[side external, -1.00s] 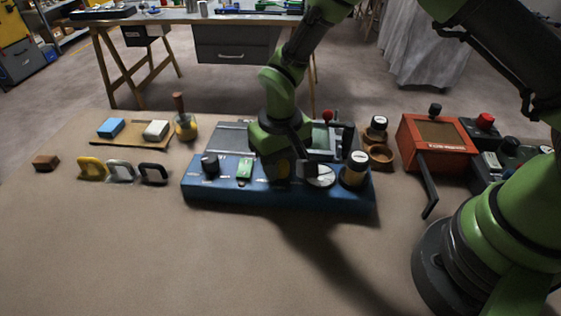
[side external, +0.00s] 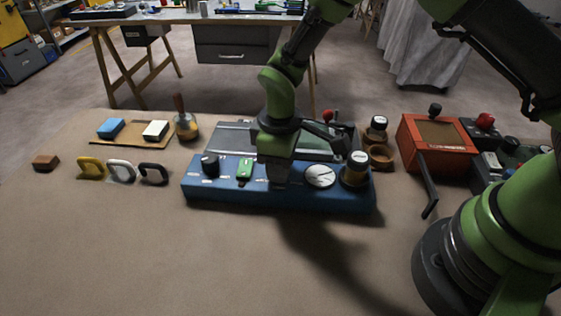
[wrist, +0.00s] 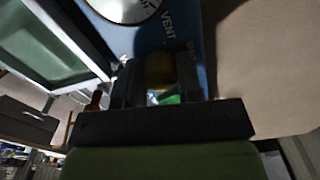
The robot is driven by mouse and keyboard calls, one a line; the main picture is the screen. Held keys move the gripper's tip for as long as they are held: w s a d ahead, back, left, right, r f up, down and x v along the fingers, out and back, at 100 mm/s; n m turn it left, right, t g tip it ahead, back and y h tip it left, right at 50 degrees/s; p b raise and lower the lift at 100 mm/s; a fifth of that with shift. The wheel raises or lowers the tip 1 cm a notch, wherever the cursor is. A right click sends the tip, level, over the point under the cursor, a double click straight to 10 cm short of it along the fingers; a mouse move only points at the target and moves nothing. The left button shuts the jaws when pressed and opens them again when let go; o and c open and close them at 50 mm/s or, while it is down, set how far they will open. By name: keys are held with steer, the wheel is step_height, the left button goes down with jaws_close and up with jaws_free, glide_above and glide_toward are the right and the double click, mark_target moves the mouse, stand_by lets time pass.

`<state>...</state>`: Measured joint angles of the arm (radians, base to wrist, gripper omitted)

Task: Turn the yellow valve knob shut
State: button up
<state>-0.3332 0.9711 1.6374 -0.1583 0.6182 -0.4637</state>
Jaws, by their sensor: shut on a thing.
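The yellow valve knob (wrist: 160,72) shows in the wrist view between the two dark fingers of my gripper (wrist: 158,82), which is shut on it. The knob is in shadow, and its exact angle cannot be told. It sits on the blue panel (side external: 225,199), near the printed word VENT. In the side view my gripper (side external: 278,178) points down at the middle of the panel, and the knob is hidden behind it.
On the panel, a black knob (side external: 210,164) and a green switch (side external: 245,169) stand left of my gripper. A round white gauge (side external: 320,176) and a white-topped cylinder (side external: 355,170) stand right. An orange box (side external: 437,143) is farther right. The front table is clear.

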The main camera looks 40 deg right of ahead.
steer(key=shift+n, duration=1.4)
steer(key=o, duration=0.9)
step_height(320, 180, up, 10)
steer(key=shift+r, duration=0.1)
